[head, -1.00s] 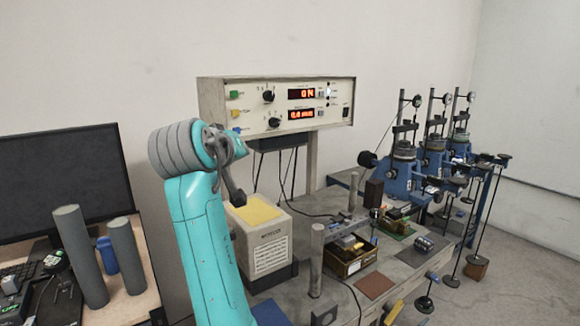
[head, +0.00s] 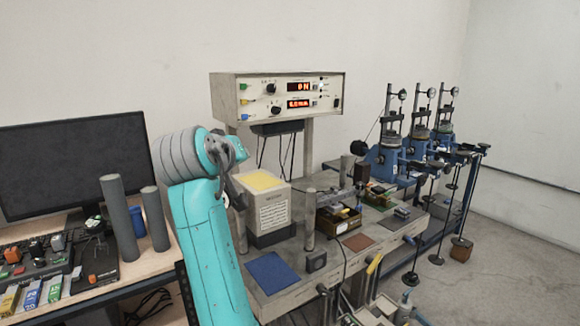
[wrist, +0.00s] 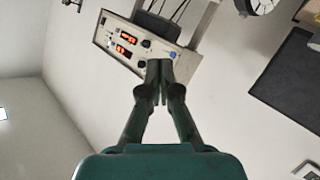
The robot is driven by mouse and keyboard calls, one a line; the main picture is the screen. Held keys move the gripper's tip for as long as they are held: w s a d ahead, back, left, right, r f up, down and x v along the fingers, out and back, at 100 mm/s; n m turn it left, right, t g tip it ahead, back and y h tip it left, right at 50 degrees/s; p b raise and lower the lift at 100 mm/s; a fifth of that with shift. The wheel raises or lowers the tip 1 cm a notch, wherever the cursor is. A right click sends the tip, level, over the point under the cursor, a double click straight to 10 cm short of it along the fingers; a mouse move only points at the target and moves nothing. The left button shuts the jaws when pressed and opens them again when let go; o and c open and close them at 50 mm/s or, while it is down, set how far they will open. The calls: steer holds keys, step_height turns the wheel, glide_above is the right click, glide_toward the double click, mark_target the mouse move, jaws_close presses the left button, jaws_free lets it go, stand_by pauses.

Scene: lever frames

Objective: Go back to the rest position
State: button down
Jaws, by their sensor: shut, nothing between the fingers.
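My gripper (wrist: 160,70) is shut with nothing in it. In the wrist view its two fingers meet at the picture's middle, in front of the control box. In the head view my teal arm stands upright at centre left, with the dark gripper (head: 232,165) folded at its top right, apart from everything on the bench. The control box (head: 280,97) with red displays stands behind it on posts; it also shows tilted in the wrist view (wrist: 140,45).
A dark monitor (head: 70,165) and grey cylinders (head: 117,215) stand on the desk at left. The workbench at right holds a white box with a yellow top (head: 262,205), a blue mat (head: 272,273) and a parts tray (head: 338,222). Blue lever frames (head: 385,165) stand behind at right.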

steer(key=s+d+f+n+y, duration=0.1)
steer(key=d+f, duration=0.3)
steer(key=f, duration=0.9)
steer(key=s+d+f+n, duration=0.1)
steer(key=d+f, duration=0.2)
steer(key=f, duration=0.9)
steer(key=s+d+f+y, duration=0.1)
steer(key=s+d+f, duration=0.5)
steer(key=f, duration=0.5)
steer(key=s+d+f+y, duration=0.1)
steer(key=s+d+f, duration=0.3)
steer(key=s+f, duration=0.55)
steer(key=s+d+f+m, duration=0.1)
steer(key=s+d+f, duration=0.3)
steer(key=s, duration=0.7)
steer(key=s+d+f+m, duration=0.1)
steer(key=s+d+f, duration=0.25)
steer(key=s, duration=0.65)
steer(key=s+d+r+m, duration=0.2)
steer(key=s+r, duration=0.2)
steer(key=s, duration=0.7)
steer(key=s+d+r+m, duration=0.1)
steer(key=s+r, duration=0.4)
steer(key=s, duration=0.6)
steer(key=shift+s+d+r+m+h, duration=0.2)
steer(key=shift+d+r+m+h, duration=0.15)
steer(key=shift+d, duration=0.55)
